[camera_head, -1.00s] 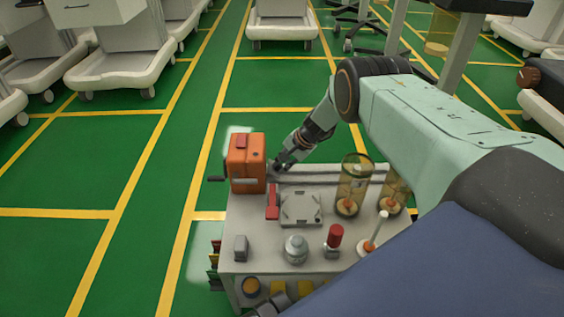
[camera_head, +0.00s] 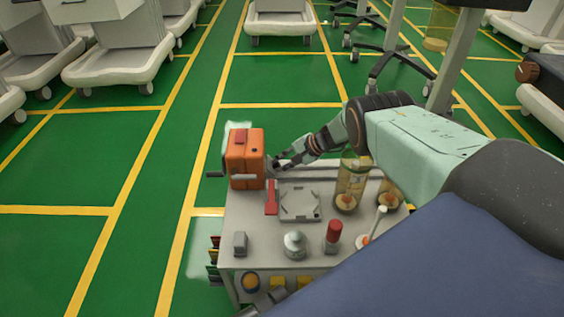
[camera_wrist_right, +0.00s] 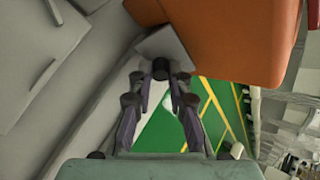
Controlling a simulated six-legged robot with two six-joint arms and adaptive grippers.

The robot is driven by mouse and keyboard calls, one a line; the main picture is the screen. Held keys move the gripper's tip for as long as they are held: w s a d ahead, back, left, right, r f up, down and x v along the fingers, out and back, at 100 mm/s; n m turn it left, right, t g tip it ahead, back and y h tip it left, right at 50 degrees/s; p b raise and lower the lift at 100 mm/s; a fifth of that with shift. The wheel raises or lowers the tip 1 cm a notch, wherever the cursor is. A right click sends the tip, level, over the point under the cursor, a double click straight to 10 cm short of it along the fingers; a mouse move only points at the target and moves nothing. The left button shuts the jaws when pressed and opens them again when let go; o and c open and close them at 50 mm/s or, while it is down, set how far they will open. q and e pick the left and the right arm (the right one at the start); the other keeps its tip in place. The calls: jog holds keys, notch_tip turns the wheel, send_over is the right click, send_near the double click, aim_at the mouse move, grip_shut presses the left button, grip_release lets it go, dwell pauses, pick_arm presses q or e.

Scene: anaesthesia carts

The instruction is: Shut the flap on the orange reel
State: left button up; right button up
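The orange reel (camera_head: 236,150) stands at the back left corner of the cart, with a dark crank handle on its left side. In the right wrist view the orange reel (camera_wrist_right: 240,40) fills the upper right. A light grey plate (camera_wrist_right: 168,44), which looks like the flap, sticks out beside it. My right gripper (camera_head: 273,164) is at the reel's right side. In the wrist view its fingers (camera_wrist_right: 160,84) are apart, with a dark round knob between the tips, close to the plate. I cannot tell whether they touch it. My left gripper is not in view.
The cart top (camera_head: 262,225) holds a red lever (camera_head: 271,198), a grey square fixture (camera_head: 299,203), a silver dome (camera_head: 295,244), a red-capped item (camera_head: 333,235) and clear cylinders (camera_head: 351,182) on the right. Green floor lies open to the left.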

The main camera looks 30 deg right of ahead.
jog(key=o, duration=0.4)
jog(key=shift+d+r, duration=0.1)
jog(key=shift+s+d+r, duration=0.3)
jog(key=shift+d+r, duration=0.05)
jog(key=shift+r, duration=0.1)
jog(key=v, duration=1)
jog(key=shift+s+r, duration=0.2)
jog(key=shift+s, duration=0.05)
